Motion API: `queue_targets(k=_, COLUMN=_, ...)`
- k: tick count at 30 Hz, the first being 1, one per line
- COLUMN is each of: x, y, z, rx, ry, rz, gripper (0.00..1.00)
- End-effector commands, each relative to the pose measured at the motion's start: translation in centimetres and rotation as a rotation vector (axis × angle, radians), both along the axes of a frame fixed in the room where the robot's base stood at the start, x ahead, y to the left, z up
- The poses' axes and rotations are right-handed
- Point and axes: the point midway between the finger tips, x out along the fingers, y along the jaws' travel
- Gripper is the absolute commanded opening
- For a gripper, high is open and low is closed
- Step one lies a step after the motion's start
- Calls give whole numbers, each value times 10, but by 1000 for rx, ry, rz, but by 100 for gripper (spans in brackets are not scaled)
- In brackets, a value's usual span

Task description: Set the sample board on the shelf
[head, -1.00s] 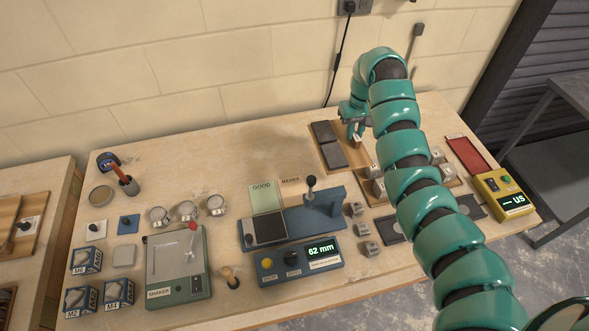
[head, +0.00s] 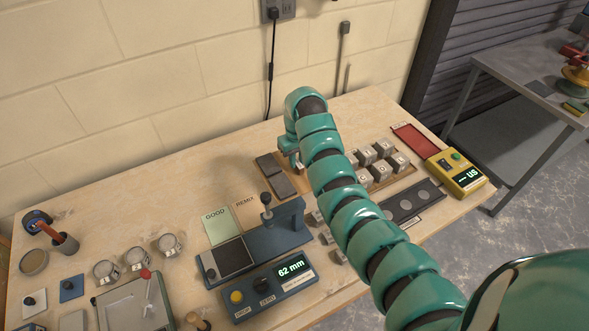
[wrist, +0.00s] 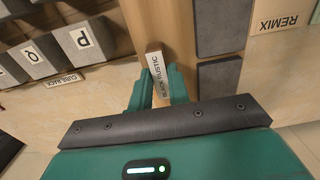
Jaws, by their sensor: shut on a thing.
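The sample board (head: 294,183) is a light wooden board with dark grey slabs on it, at the back middle of the workbench in the head view. In the wrist view the board (wrist: 180,35) shows its bare wood and two dark slabs. My gripper (wrist: 158,82) is shut on a small pale block at the board's edge, with a label that seems to read "black mastic". In the head view my gripper (head: 296,163) is partly hidden behind my arm. I cannot tell whether the board is raised. A grey metal stand (head: 510,60) with a lower shelf (head: 505,145) stands at the right.
Lettered cubes (head: 380,160) in a rack stand right of the board. A blue gauge (head: 270,285) reading 62 mm, a green GOOD card (head: 216,226) and a REMIX card (head: 246,207) lie left and in front. A yellow meter (head: 455,174) and red tray (head: 415,140) are near the right edge.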

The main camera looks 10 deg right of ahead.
Motion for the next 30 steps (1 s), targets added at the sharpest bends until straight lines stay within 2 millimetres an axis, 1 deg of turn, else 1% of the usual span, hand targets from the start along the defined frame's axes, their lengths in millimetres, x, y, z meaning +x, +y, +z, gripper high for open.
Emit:
queue_targets(k=5, x=0, y=0, z=-6, rx=1, ry=-2, rz=0, gripper=0)
queue_targets(k=15, x=0, y=0, z=-38, rx=1, ry=0, rz=0, gripper=0)
queue_targets(k=26, x=0, y=0, z=-43, rx=1, ry=-3, rz=0, gripper=0)
queue_targets(k=27, x=0, y=0, z=-43, rx=1, ry=-3, rz=0, gripper=22)
queue_targets(k=30, x=0, y=0, z=-42, rx=1, ry=-3, rz=0, gripper=40)
